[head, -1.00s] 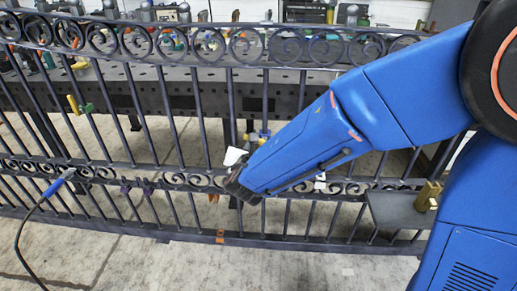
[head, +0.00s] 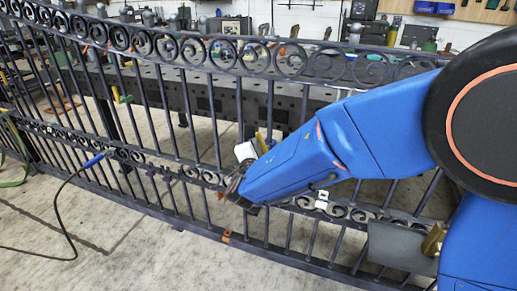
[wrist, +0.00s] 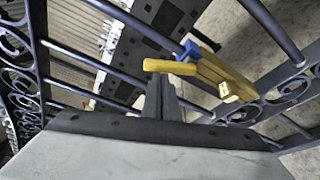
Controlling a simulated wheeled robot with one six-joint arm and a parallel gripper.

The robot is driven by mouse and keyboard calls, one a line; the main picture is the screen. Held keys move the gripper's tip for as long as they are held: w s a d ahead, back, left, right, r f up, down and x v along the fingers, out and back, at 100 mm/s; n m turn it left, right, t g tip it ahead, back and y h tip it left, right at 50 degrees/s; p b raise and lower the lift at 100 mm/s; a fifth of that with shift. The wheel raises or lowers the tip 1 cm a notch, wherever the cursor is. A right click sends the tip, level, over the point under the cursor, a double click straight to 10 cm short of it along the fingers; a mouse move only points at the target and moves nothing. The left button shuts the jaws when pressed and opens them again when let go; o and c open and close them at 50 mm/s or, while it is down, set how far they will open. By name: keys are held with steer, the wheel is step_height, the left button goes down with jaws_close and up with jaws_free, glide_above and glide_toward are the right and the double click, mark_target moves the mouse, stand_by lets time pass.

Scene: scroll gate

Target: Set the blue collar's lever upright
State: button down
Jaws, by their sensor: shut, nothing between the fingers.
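In the wrist view a small blue collar (wrist: 190,49) sits on or beside yellow bars. A short yellow lever (wrist: 168,67) sticks out from it to the left, lying crosswise just past my fingertips. My gripper (wrist: 165,82) is shut and empty, its fingers pointing at the lever; I cannot tell whether they touch it. A longer yellow bar (wrist: 225,75) with a pale end runs down to the right of the collar. In the head view my gripper (head: 235,187) is at the gate's lower scroll band, and a yellow piece (head: 260,142) shows just above my wrist; the collar is hidden there.
The dark iron gate (head: 180,125) with scroll bands stands across the view, its bars close around my gripper. A perforated steel table (head: 230,100) stands behind it. A blue-handled tool with a black cable (head: 97,158) is at left. A grey plate (head: 395,245) is at lower right.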

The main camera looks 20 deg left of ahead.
steer(key=shift+d+r+m, duration=0.4)
steer(key=shift+d+m, duration=0.2)
steer(key=shift+m, duration=0.3)
steer(key=shift+d+r, duration=0.1)
steer(key=shift+d, duration=0.15)
